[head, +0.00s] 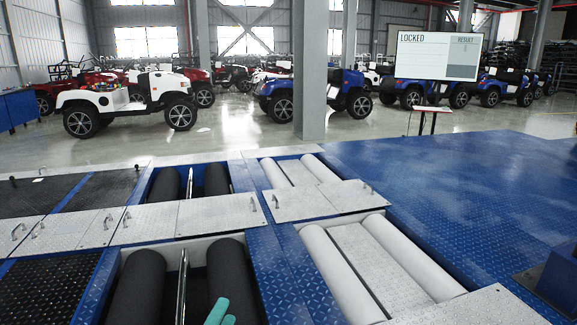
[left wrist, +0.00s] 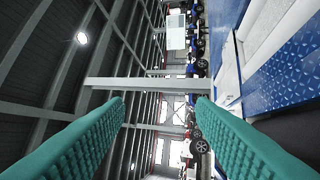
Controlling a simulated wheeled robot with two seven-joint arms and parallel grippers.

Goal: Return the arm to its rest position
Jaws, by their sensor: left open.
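My left gripper (head: 221,312) shows only as teal fingertips at the bottom edge of the head view, in front of the black rollers of the tester; the rest of the arm is out of the picture. In the left wrist view the gripper's two ribbed teal fingers (left wrist: 160,102) stand wide apart with nothing between them. That view is turned sideways and looks out over the hall, with the roof beams at left and the blue floor plates at right. My right gripper is in neither view.
Black rollers (head: 232,275) and white rollers (head: 340,280) sit in the blue tester floor. The blue deck (head: 440,190) at right is mostly clear. A screen reading LOCKED (head: 438,56), a grey pillar (head: 310,75) and a white buggy (head: 130,97) stand beyond.

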